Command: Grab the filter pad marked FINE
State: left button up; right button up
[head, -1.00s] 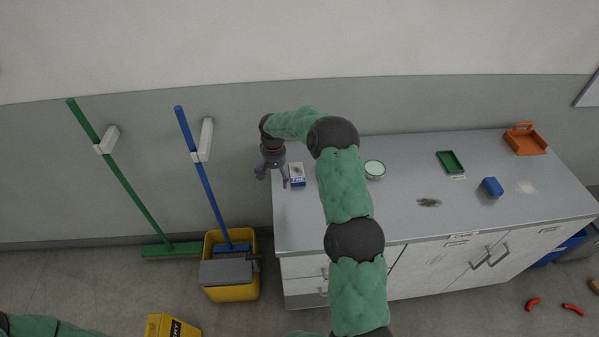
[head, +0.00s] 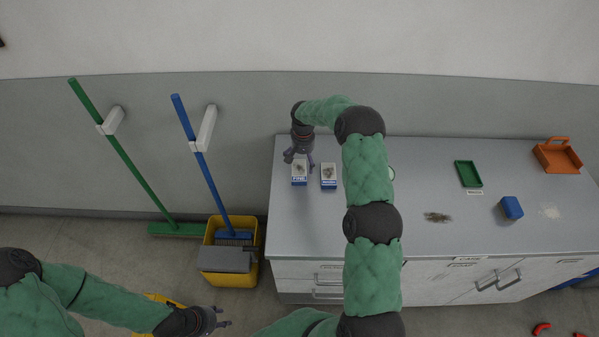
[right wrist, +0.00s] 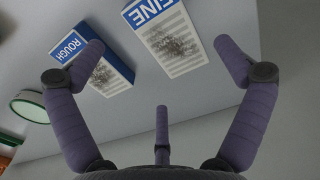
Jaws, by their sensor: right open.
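The FINE filter pad (head: 299,177), a white block with a blue label and a dark smudge, lies near the worktop's back left corner. The similar ROUGH pad (head: 328,179) lies just right of it. My right gripper (head: 299,159) is open and empty at the back edge of the FINE pad. In the right wrist view, the FINE pad (right wrist: 174,40) shows between the spread fingers, apart from them. The ROUGH pad (right wrist: 98,72) shows near the left finger, which overlaps it in the picture. My left gripper (head: 217,322) is low at the bottom, away from the worktop; its fingers are too small to judge.
A round green-rimmed container (right wrist: 31,106) stands beside the pads, mostly hidden behind my right arm in the head view. A green tray (head: 468,174), blue block (head: 511,208) and orange caddy (head: 557,156) are farther right. A yellow bucket (head: 232,279) stands left of the counter.

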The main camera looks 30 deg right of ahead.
aim_at(302, 170)
jog(key=shift+w+f, duration=0.1)
jog(key=shift+f, duration=2.5)
jog(key=c, duration=1.1)
